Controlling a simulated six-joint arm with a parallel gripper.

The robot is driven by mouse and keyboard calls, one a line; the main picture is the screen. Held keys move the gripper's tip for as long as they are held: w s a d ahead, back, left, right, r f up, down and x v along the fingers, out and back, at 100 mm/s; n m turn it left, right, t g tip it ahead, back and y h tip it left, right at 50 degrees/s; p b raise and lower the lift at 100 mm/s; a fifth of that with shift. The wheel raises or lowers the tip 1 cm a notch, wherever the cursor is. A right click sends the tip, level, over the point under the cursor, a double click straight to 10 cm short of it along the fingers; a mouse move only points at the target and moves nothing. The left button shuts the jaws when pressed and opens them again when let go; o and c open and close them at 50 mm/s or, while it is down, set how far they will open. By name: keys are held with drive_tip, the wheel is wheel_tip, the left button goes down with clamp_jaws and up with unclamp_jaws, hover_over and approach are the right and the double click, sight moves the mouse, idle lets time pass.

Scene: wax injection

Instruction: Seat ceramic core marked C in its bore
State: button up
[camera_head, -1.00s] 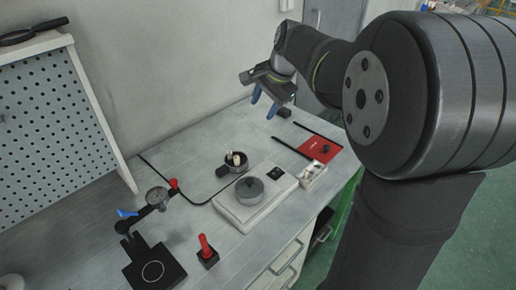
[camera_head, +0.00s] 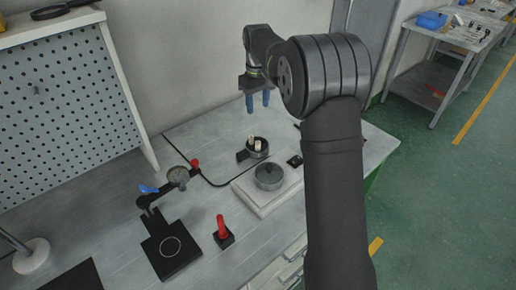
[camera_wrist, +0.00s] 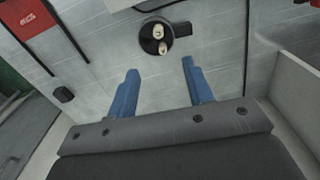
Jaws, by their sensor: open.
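Two pale ceramic pieces (camera_head: 257,144) stand side by side in a small dark round dish with a side handle (camera_head: 242,156). The wrist view shows the pieces (camera_wrist: 162,47) end-on in the dish, beyond my fingertips. I cannot read any letter on them, so I cannot tell which is C. My gripper (camera_head: 257,102) is open and empty, its blue fingers pointing down above and behind the dish. The fingers (camera_wrist: 159,68) are well apart in the wrist view and touch nothing. A grey round lidded-looking part (camera_head: 268,178) sits on a white slab; no bore is clearly visible.
A dial gauge on a black stand (camera_head: 178,176), a black plate with a ring (camera_head: 172,250) and a red-handled tool (camera_head: 222,230) stand at the front left. A perforated panel (camera_head: 75,100) rises at the left. A red mat (camera_wrist: 28,22) shows in the wrist view.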

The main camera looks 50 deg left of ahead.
hover_over(258, 142)
drive_tip(key=f, duration=0.8)
drive_tip(key=d+f, duration=0.1)
drive_tip(key=f, duration=0.3)
drive_tip(key=shift+s, duration=0.4)
drive_tip(key=f, duration=0.5)
drive_tip(key=shift+w+a, duration=0.3)
drive_tip(key=shift+a, duration=0.1)
clamp_jaws()
